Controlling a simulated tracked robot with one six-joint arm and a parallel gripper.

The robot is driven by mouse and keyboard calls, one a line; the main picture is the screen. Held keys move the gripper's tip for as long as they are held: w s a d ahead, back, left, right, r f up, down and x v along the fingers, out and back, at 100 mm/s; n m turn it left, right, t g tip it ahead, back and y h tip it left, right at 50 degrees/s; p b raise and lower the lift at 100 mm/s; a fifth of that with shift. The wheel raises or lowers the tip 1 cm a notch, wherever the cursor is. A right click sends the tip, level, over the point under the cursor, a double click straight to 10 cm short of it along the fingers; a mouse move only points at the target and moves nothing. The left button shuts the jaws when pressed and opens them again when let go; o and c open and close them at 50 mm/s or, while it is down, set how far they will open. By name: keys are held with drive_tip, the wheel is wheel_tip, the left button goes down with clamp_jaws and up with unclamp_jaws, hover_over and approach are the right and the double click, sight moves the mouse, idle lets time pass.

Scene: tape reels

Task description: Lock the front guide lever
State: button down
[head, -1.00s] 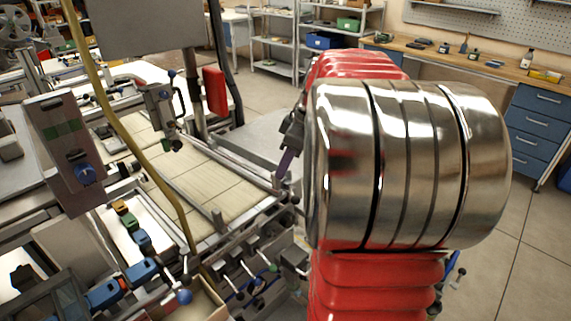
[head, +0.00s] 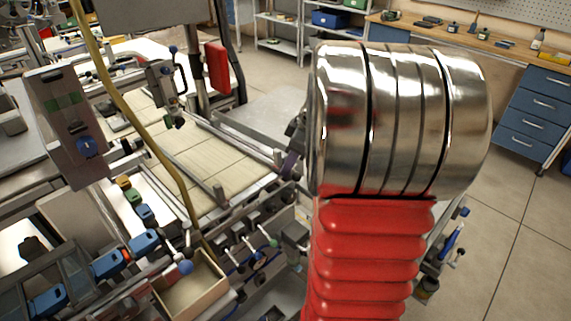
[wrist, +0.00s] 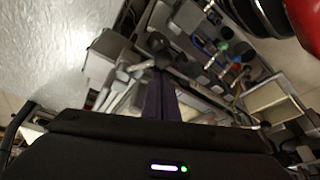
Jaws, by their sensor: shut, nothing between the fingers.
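My gripper (wrist: 160,98) shows in the wrist view as purple fingers pressed together, with nothing between them. A grey lever-like part with a dark round knob (wrist: 160,62) lies right at the fingertips; I cannot tell whether they touch. In the head view my gripper (head: 290,165) is small and partly hidden behind my own silver wrist, at the right end of the conveyor's front rail (head: 240,200). Which part is the front guide lever, and its position, I cannot tell for sure.
A row of levers with coloured knobs (head: 247,242) sits below the front rail. An open cardboard-coloured box (head: 190,290) stands at its left. A yellow hose (head: 150,150) hangs across the left side. A red box (head: 216,66) is on a post behind the tiled belt (head: 200,160).

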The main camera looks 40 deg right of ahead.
drive_tip(key=shift+s+d, duration=0.1)
drive_tip(key=shift+s, duration=0.05)
drive_tip(key=shift+s, duration=0.1)
idle(0.4)
